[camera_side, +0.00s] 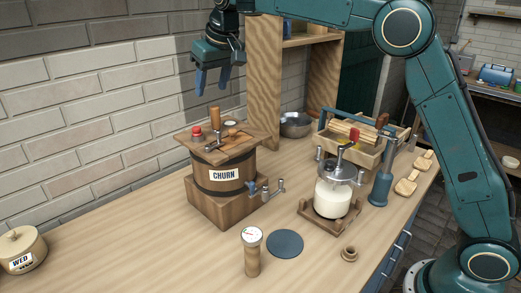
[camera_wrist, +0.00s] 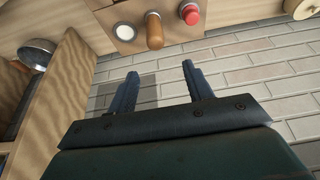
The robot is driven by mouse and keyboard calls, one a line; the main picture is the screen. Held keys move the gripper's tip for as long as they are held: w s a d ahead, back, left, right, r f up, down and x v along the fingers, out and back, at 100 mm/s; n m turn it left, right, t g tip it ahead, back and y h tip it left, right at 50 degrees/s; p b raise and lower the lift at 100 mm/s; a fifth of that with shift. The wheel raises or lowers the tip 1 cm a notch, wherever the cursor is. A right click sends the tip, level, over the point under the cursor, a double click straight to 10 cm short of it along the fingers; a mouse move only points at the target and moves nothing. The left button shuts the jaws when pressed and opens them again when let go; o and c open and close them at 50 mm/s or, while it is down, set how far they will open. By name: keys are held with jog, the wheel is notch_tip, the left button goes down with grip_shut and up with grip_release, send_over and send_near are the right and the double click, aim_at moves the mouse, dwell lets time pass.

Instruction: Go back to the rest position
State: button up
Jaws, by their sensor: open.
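My gripper (camera_side: 212,80) hangs in the air above and slightly left of the wooden churn (camera_side: 222,163), in front of the brick wall. Its two blue fingers point down and are apart, with nothing between them. In the wrist view the open gripper (camera_wrist: 158,88) shows against the brick wall. The churn's lid (camera_wrist: 170,35) is at the top of that view, with a wooden handle (camera_wrist: 154,30), a red knob (camera_wrist: 189,13) and a white round cap (camera_wrist: 124,31). A clear gap shows between the gripper and the churn's handle in the side view.
A wooden shelf (camera_side: 264,85) stands right of my gripper. A glass jar churn (camera_side: 332,197), a wooden crate (camera_side: 352,150), a metal bowl (camera_side: 296,125) and a blue stand (camera_side: 380,188) are on the right. A lidded pot (camera_side: 22,252) sits at far left. The front left counter is clear.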

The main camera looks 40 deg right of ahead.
jog(key=shift+s, duration=0.1)
jog(key=s+d+r, duration=0.2)
jog(key=s+d, duration=0.1)
jog(key=s, duration=0.7)
jog(key=s+d+r, duration=0.2)
jog(key=s+d, duration=0.1)
jog(key=s, duration=0.8)
jog(key=s+f, duration=0.3)
jog(key=s, duration=0.3)
jog(key=s+d+f, duration=0.1)
jog(key=s+f, duration=0.3)
jog(key=s, duration=0.3)
jog(key=s+d+f+t, duration=0.1)
jog(key=s+f, duration=0.3)
jog(key=s, duration=0.3)
